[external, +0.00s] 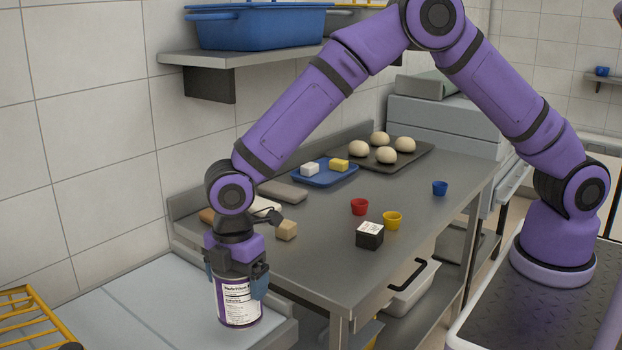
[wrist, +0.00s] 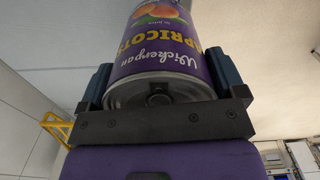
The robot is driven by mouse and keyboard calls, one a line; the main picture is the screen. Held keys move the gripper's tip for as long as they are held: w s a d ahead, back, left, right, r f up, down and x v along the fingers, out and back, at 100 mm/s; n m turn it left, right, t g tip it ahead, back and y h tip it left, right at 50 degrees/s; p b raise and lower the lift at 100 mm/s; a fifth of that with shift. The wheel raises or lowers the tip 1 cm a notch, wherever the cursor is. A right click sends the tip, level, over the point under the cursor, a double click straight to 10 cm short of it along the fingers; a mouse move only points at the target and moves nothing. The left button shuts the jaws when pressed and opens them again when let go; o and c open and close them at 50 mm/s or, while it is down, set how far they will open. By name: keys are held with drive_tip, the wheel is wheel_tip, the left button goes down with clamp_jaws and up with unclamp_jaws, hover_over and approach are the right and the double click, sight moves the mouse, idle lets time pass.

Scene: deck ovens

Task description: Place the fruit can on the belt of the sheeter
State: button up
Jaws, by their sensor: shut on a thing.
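The fruit can (external: 239,306) is a purple and white tin with a printed label panel, upright at the lower left. In the wrist view the fruit can (wrist: 160,48) shows an apricot picture and lettering. My gripper (external: 237,284) points down and is shut around the can, one blue-grey finger on each side. The can is over the pale flat belt of the sheeter (external: 140,305), near its right edge beside the steel table. I cannot tell whether its base touches the belt.
The steel table (external: 320,255) holds a beige block (external: 287,230), a black box (external: 370,235), small red, yellow and blue cups, a blue tray (external: 325,179) and a dough tray (external: 420,160). A yellow wire rack (external: 30,312) stands at the left. The belt's middle is clear.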

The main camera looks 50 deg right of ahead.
drive_tip(key=shift+w+a+f, duration=0.85)
drive_tip(key=shift+w+a, duration=0.6)
drive_tip(key=shift+w, duration=0.75)
drive_tip(key=shift+w+a+f, duration=0.8)
drive_tip(key=shift+w+a, duration=0.6)
drive_tip(key=shift+w, duration=0.85)
drive_tip(key=shift+w+a+f, duration=0.85)
drive_tip(key=shift+w+a, duration=0.6)
drive_tip(key=shift+w, duration=0.75)
drive_tip(key=shift+f, duration=0.1)
drive_tip(key=o, duration=1.1)
drive_tip(key=shift+f, duration=0.1)
wheel_tip(320, 180, up, 12)
drive_tip(key=shift+r, duration=0.15)
